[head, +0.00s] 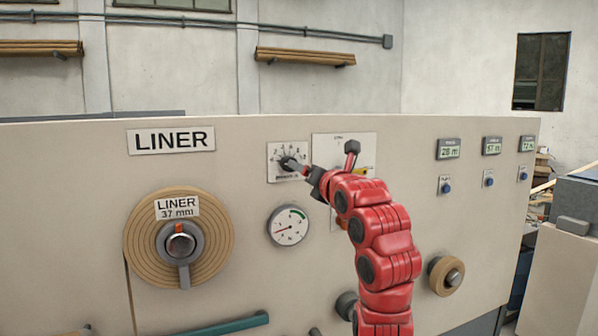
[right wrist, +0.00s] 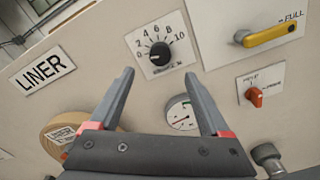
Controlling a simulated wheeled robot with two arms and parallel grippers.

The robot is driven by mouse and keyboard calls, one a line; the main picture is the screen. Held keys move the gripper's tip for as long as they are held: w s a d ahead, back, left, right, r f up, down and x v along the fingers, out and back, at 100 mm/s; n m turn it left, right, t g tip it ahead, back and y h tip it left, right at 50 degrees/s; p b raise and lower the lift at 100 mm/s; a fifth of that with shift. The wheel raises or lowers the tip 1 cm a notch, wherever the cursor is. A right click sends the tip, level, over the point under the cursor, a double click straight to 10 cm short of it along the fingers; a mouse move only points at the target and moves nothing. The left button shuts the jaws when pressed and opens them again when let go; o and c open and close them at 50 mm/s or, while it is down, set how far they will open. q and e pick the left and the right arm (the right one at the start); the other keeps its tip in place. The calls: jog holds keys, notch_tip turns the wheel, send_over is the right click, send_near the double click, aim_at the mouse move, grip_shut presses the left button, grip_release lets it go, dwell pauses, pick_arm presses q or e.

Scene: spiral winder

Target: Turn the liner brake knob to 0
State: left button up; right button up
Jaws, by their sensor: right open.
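The liner brake knob (right wrist: 159,54) is a black round knob on a white plate (right wrist: 143,38) with a scale from 0 to 10. In the head view the knob (head: 289,163) is on the panel right of the LINER sign, partly behind my gripper. Where its pointer stands is too small to read. My right gripper (right wrist: 159,72) is open, with its two fingers spread and nothing between them. In the head view the right gripper (head: 308,172) is close to the knob's right side; I cannot tell if it touches. My left gripper is not in view.
A round gauge (head: 289,226) is below the knob. The liner roll (head: 137,245) is at lower left. A yellow lever (right wrist: 270,34) and an orange selector knob (right wrist: 255,97) are on the panel to the right. Small displays (head: 449,148) with blue buttons are farther right.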

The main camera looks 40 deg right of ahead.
jog(key=v, duration=0.7)
dwell(0.3)
